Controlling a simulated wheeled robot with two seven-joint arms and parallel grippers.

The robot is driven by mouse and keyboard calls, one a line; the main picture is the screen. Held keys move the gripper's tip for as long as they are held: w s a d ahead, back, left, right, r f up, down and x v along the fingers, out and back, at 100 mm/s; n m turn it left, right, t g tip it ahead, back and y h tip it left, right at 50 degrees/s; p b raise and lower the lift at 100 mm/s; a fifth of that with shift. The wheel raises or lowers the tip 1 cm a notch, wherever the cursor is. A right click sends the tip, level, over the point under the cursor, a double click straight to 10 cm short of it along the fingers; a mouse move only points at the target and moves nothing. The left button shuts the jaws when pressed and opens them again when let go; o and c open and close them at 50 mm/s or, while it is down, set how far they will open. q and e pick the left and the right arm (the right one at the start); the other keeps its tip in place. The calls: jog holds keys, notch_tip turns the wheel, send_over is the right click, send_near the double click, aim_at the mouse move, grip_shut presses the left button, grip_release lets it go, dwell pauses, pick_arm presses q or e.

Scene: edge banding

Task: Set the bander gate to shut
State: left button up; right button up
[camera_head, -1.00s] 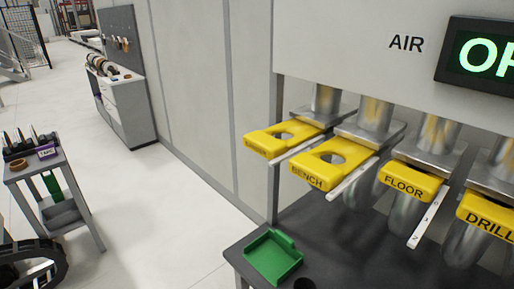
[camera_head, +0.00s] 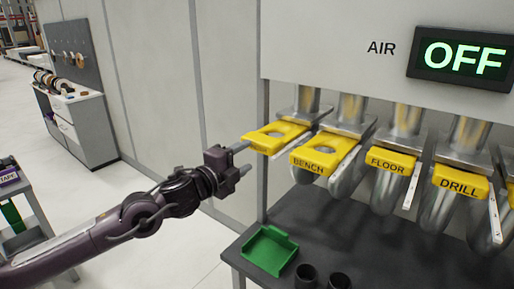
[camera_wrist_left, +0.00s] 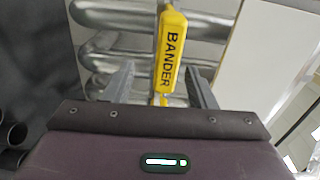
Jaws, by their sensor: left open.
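The bander gate (camera_head: 272,139) is the leftmost yellow slide in the head view. My left gripper (camera_head: 246,158) is open, just left of the gate's front end. It also shows in the left wrist view (camera_wrist_left: 159,80), with its two fingers apart and nothing held. Whether a finger touches the gate I cannot tell. My right gripper is not in view.
The floor gate (camera_head: 391,161) and drill gate (camera_head: 460,182) sit further in. A display (camera_head: 462,58) reads OFF beside AIR. A green tray (camera_head: 268,251) lies on the dark table below.

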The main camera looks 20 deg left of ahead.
aim_at(255, 147)
pick_arm(q)
jog(key=shift+s+r, duration=0.1)
jog(key=shift+r, duration=0.45)
jog(key=shift+w+d+r, duration=0.1)
jog(key=shift+w+r, duration=0.05)
jog(key=shift+w, duration=0.1)
jog(key=p+x, duration=0.3)
jog(key=x, duration=0.3)
jog(key=shift+w, duration=0.2)
jog(key=shift+w+d, duration=0.2)
jog(key=shift+w, duration=0.1)
